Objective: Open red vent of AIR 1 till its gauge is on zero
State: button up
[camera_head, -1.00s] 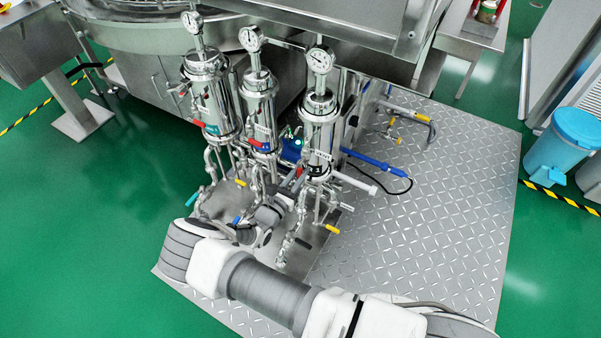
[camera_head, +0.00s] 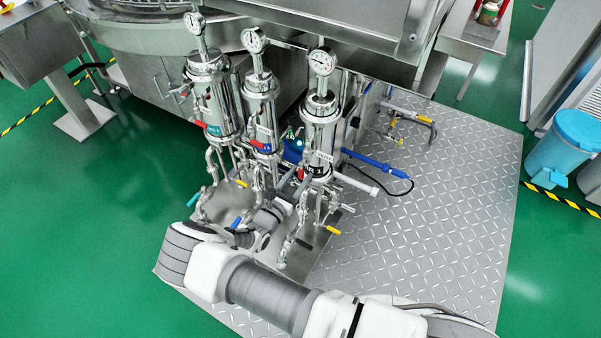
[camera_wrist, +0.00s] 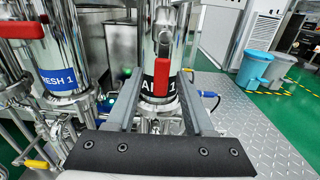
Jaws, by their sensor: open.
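The AIR 1 housing (camera_head: 321,135) is the right one of three upright steel filter housings. Its round gauge (camera_head: 322,62) sits on top; the needle is too small to read surely. In the wrist view the red vent handle (camera_wrist: 162,80) hangs upright in front of the black AIR 1 label (camera_wrist: 147,90), covering part of it. My gripper (camera_wrist: 160,73) is open, with one finger on each side of the red handle. I cannot tell whether either finger touches it.
The middle housing (camera_head: 262,105) and left housing (camera_head: 212,105) stand close by, with red handles and gauges. The wrist view shows a blue-labelled housing (camera_wrist: 58,78) at left. Pipes and coloured valve handles crowd below. The diamond-plate floor (camera_head: 430,210) at right is mostly clear.

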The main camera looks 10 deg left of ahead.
jog(key=p+v, duration=0.2)
jog(key=v, duration=1.4)
jog(key=shift+s, duration=0.15)
